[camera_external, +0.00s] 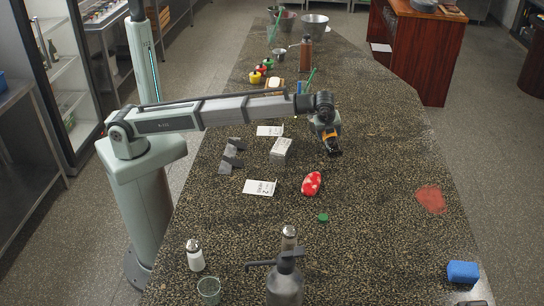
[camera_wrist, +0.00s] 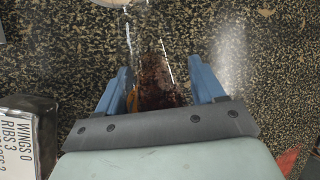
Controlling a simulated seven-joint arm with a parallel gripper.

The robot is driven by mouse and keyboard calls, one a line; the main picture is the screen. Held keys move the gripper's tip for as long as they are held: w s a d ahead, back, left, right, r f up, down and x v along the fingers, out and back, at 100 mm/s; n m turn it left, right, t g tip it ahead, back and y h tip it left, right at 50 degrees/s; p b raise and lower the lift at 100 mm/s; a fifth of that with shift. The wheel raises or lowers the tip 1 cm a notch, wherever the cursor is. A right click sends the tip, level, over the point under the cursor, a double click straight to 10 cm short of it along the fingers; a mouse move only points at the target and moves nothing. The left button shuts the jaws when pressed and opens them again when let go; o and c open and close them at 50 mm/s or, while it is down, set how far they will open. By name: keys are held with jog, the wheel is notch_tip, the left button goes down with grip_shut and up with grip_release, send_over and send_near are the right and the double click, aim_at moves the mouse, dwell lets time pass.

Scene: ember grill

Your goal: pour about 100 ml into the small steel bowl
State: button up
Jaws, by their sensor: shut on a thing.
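My gripper (camera_external: 330,146) is out over the middle of the counter, pointing down. In the wrist view my gripper (camera_wrist: 160,68) has its two blue fingers on either side of a dark brown, partly see-through-looking thing (camera_wrist: 162,84) with an orange part at its left. In the external view the held thing (camera_external: 331,137) shows as a small orange and dark patch; its shape and contents are unclear. A small steel-looking bowl (camera_external: 279,54) stands at the far end of the counter. A larger steel bowl (camera_external: 314,25) stands behind it.
A foil-like block (camera_external: 281,148) with writing, a red-and-white item (camera_external: 311,183) and paper cards (camera_external: 260,188) lie near my gripper. A brown bottle (camera_external: 305,52) and coloured small jars (camera_external: 262,70) stand farther back.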

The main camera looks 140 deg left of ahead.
jog(key=shift+r, duration=0.15)
jog(key=shift+s+a+r+g+y, duration=0.15)
jog(key=shift+s+r+g+y, duration=0.15)
jog(key=shift+r+g+y, duration=0.25)
jog(key=shift+s+a+r+g+y, duration=0.15)
jog(key=shift+s+r+g+y, duration=0.15)
jog(key=shift+r+g, duration=0.35)
jog(key=g, duration=0.1)
jog(key=s+r+g+y+b, duration=0.1)
jog(key=shift+s+a+r+m+g+y, duration=0.2)
jog(key=shift+a+r+m+g+y, duration=0.1)
jog(key=shift+a+m, duration=0.1)
jog(key=g+y, duration=0.1)
jog(key=r+g+y, duration=0.1)
jog(key=g, duration=0.1)
jog(key=shift+r+m, duration=0.15)
jog(key=shift+m, duration=0.15)
jog(key=shift+r+m+g+y+b, duration=0.25)
jog(key=shift+m+g+y+b, duration=0.2)
jog(key=shift+g+y, duration=0.9)
